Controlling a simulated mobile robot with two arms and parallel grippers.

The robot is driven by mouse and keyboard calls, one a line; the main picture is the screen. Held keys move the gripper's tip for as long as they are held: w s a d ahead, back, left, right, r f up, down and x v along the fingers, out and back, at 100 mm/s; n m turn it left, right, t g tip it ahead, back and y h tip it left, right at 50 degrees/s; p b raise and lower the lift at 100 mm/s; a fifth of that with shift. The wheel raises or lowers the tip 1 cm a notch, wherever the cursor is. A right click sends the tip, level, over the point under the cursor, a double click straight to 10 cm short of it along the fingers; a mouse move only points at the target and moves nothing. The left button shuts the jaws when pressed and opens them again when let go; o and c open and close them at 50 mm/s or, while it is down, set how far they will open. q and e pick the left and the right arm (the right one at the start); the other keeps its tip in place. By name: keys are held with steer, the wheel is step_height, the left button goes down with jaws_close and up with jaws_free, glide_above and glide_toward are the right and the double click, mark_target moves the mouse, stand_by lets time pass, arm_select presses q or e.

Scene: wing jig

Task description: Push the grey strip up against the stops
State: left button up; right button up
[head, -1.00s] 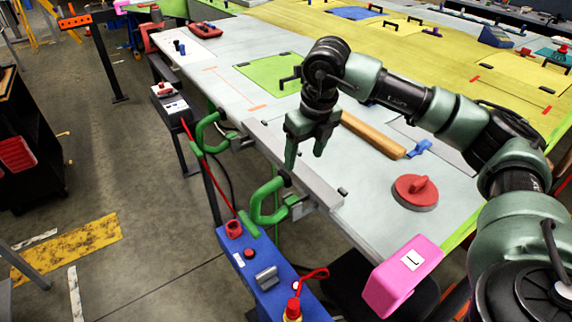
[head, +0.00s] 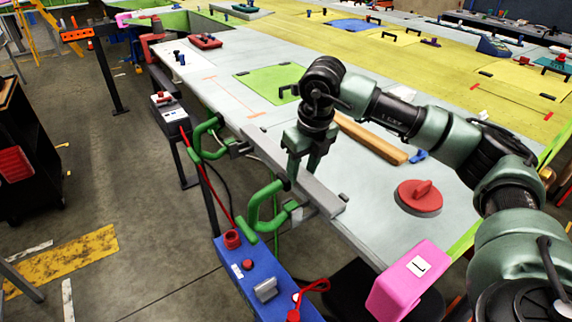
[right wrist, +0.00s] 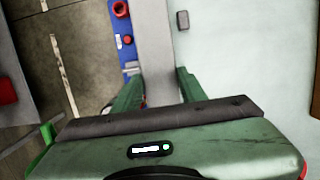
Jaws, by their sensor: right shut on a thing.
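The grey strip (head: 322,195) lies along the near edge of the pale table, running past both green clamps. It also shows in the right wrist view (right wrist: 157,45). My right gripper (head: 303,168) points down and is shut on the strip, one finger on each side; its fingers also show in the right wrist view (right wrist: 158,80). A small dark block (head: 343,197), which looks like a stop, sits beside the strip's near end. In the right wrist view this block (right wrist: 183,19) is apart from the strip, with a narrow gap. Other stops are hidden or unclear. My left gripper is out of view.
Green clamps (head: 266,205) grip the table edge beside the strip. A wooden bar (head: 372,138) and a red suction-cup-like tool (head: 419,195) lie on the table. A pink block (head: 408,280) and a blue box (head: 262,283) stand near the front edge.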

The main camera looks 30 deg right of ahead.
steer(key=shift+d, duration=0.7)
stand_by(0.6)
steer(key=o, duration=1.1)
steer(key=shift+o, duration=0.3)
steer(key=shift+d, duration=0.1)
steer(key=shift+w+p+v, duration=0.25)
steer(key=shift+p+v, duration=0.45)
steer(key=shift+v, duration=0.45)
steer(key=shift+w+p+v, duration=0.2)
steer(key=shift+p+v, duration=0.55)
steer(key=shift+v, duration=0.4)
steer(key=shift+w+p+v, duration=0.25)
steer(key=shift+p+v, duration=0.45)
steer(key=shift+v, duration=0.4)
steer(key=shift+r, duration=0.25)
